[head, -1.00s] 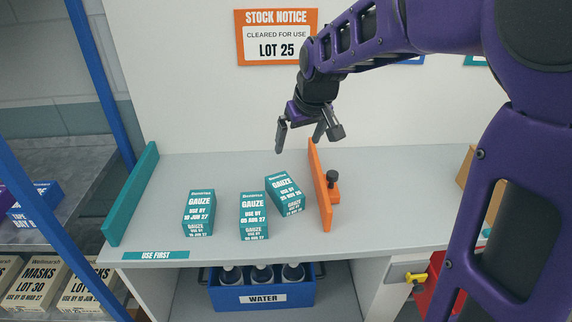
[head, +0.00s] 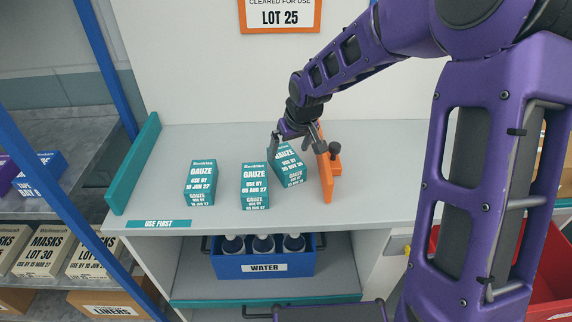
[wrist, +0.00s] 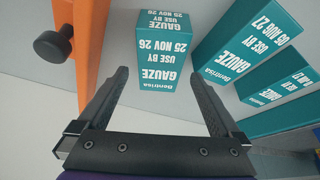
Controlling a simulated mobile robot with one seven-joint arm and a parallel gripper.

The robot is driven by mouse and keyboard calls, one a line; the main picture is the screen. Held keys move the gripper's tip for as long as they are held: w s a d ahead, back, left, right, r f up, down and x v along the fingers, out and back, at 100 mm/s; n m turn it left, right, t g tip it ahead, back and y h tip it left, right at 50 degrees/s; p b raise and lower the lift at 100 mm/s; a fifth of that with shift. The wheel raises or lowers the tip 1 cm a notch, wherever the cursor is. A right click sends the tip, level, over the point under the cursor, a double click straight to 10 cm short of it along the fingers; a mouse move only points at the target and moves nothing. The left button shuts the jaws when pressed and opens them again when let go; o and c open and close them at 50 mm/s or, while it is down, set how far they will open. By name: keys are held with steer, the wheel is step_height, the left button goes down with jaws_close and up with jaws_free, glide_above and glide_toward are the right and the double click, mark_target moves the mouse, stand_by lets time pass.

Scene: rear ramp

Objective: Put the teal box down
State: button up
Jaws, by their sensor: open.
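Three teal gauze boxes stand on the grey worktop. The right one (head: 290,166), dated 25 NOV 26, stands turned at an angle beside the orange divider; it also shows upside down in the wrist view (wrist: 165,50). The middle box (head: 254,186) reads 05 AUG 27 and the left box (head: 201,183) reads 10 JUN 27. My gripper (head: 295,152) is open at the top of the right box. In the wrist view its fingers (wrist: 160,80) lie apart on either side of that box's near end. I see no grip on it.
The orange divider (head: 325,170) with a black knob is close to my gripper's right side. A teal rail (head: 133,165) bounds the worktop (head: 230,145) at left. A "USE FIRST" label (head: 158,223) is on the front edge. A blue water crate (head: 262,262) sits below.

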mark_target(286, 157)
steer(key=shift+b+x, duration=0.35)
steer(key=shift+x, duration=2.45)
steer(key=shift+f, duration=0.1)
steer(key=c, duration=1.3)
steer(key=shift+c, duration=1)
